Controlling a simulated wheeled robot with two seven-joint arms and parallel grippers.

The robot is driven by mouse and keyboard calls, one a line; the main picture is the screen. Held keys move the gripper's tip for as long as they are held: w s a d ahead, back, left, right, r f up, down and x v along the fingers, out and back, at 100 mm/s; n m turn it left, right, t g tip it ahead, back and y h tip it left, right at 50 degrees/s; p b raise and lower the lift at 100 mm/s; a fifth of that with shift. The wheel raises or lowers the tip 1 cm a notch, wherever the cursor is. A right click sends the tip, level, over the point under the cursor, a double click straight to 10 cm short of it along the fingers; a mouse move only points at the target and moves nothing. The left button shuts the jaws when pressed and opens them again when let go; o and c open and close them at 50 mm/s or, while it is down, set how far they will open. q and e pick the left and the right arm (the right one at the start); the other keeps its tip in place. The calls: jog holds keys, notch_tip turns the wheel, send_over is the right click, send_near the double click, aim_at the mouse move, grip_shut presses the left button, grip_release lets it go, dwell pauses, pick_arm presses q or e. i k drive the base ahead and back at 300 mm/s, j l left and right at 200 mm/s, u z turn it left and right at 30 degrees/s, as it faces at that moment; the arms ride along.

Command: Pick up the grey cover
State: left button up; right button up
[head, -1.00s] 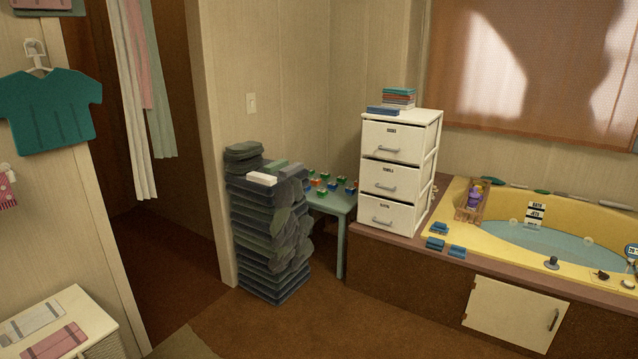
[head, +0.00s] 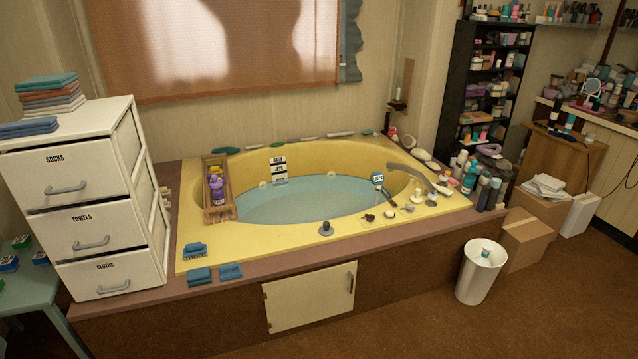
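I cannot make out for certain which thing is the grey cover. A small dark grey knob-like piece (head: 326,229) stands on the front rim of the yellow corner tub (head: 240,250). Small dark and pale pieces (head: 390,214) lie to its right on the rim, too small to identify. A grey curved spout (head: 415,177) arches at the tub's right end. Neither of my grippers is in view.
A white drawer unit (head: 97,249) stands at the left, with folded towels (head: 52,96) on top. A white bin (head: 480,272) and cardboard boxes (head: 527,243) stand on the floor at the right. Brown floor (head: 420,325) is open in front of the tub.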

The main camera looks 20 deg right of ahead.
aim_at(326, 230)
jog(key=i+l+u, duration=0.2)
jog(key=i+l, duration=1.05)
jog(key=i, duration=0.05)
